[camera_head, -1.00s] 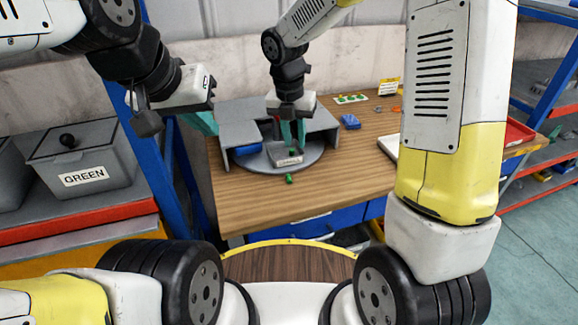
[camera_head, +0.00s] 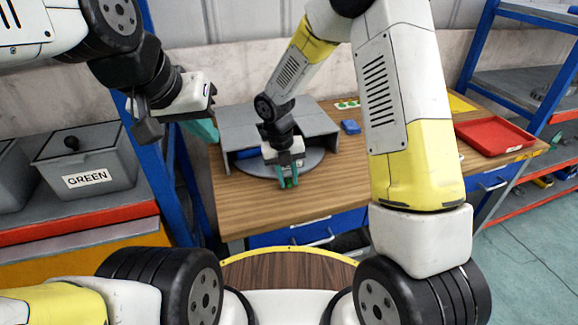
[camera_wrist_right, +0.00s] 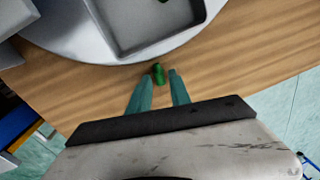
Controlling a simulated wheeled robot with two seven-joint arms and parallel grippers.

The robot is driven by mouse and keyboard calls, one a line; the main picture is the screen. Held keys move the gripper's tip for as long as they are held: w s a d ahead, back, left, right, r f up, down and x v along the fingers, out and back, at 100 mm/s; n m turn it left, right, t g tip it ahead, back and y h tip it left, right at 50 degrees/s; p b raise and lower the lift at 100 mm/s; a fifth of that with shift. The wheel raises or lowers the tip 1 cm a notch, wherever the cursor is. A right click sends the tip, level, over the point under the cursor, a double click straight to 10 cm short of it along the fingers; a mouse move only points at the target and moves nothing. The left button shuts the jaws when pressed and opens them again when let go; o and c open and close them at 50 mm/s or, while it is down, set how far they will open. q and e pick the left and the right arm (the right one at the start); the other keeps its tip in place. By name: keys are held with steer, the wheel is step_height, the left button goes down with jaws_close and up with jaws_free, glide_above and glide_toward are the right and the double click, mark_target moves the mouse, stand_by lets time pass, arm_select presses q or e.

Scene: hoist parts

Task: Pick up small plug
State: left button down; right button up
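The small plug (camera_wrist_right: 158,74) is a small green piece standing on the wooden table near its front edge. My right gripper (camera_wrist_right: 160,76) has its teal fingers on either side of the plug at their tips, with a visible gap to each side, so it is open. In the head view the right gripper (camera_head: 289,184) points down at the table in front of the grey round plate (camera_head: 245,166), and its fingers mostly hide the plug. My left gripper (camera_head: 206,130) hangs at the left, away from the table top; its finger opening is not clear.
A grey tray (camera_wrist_right: 118,38) sits on the round plate just beyond the plug, with a green piece in it. Grey stands (camera_head: 238,125) rise behind. A blue part (camera_head: 350,127) and a red tray (camera_head: 494,137) lie farther right.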

mark_target(291, 183)
jaws_close()
steer(key=shift+r, duration=0.45)
steer(key=r, duration=0.3)
steer(key=shift+s, duration=0.2)
steer(key=s+a+r, duration=0.1)
steer(key=s, duration=1.4)
steer(key=shift+s+a, duration=0.15)
steer(key=shift+s, duration=0.15)
